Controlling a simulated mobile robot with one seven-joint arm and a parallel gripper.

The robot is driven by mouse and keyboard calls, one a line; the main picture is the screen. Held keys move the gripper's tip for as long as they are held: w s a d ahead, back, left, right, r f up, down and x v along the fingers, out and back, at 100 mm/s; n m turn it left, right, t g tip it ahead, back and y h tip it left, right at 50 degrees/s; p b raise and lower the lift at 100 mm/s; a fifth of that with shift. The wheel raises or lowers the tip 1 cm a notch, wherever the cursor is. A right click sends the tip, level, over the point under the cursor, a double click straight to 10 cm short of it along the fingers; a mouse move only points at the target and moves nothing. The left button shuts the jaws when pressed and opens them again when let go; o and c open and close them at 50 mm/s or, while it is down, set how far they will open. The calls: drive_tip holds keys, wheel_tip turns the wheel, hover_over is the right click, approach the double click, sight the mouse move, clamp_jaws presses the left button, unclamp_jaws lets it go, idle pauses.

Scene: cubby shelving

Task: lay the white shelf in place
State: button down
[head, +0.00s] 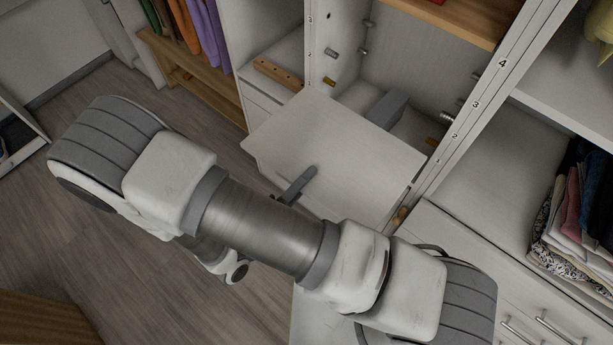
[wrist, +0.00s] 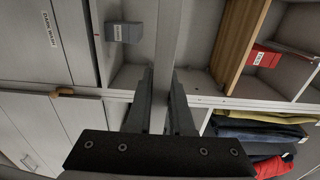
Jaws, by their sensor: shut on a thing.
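The white shelf (head: 350,150) is a flat board at the mouth of the open bay. In the head view its far edge overlaps the bay's opening and its left corner sticks out past the left post. My gripper (head: 300,185) is shut on the shelf's near edge. In the wrist view the shelf (wrist: 170,35) shows edge-on, between the two fingers of my gripper (wrist: 166,92). Whether the shelf touches any peg cannot be told.
Numbered posts (head: 478,105) flank the bay. A grey box (head: 388,107) stands low inside it, and a wooden shelf (head: 455,18) is above. A wooden bar with holes (head: 278,73) lies in the left compartment. Folded clothes (head: 580,215) fill the right one. Floor at left is clear.

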sight(336, 151)
drive_tip(key=f+p+x, duration=0.1)
drive_tip(key=x, duration=2.7)
idle(1.3)
drive_tip(key=shift+f, duration=0.1)
drive_tip(key=c, duration=0.7)
unclamp_jaws()
drive_tip(key=shift+f, duration=0.1)
drive_tip(key=shift+s, duration=0.1)
drive_tip(key=v, duration=1.7)
drive_tip(key=shift+s+a+b, duration=0.1)
drive_tip(key=shift+b, duration=0.2)
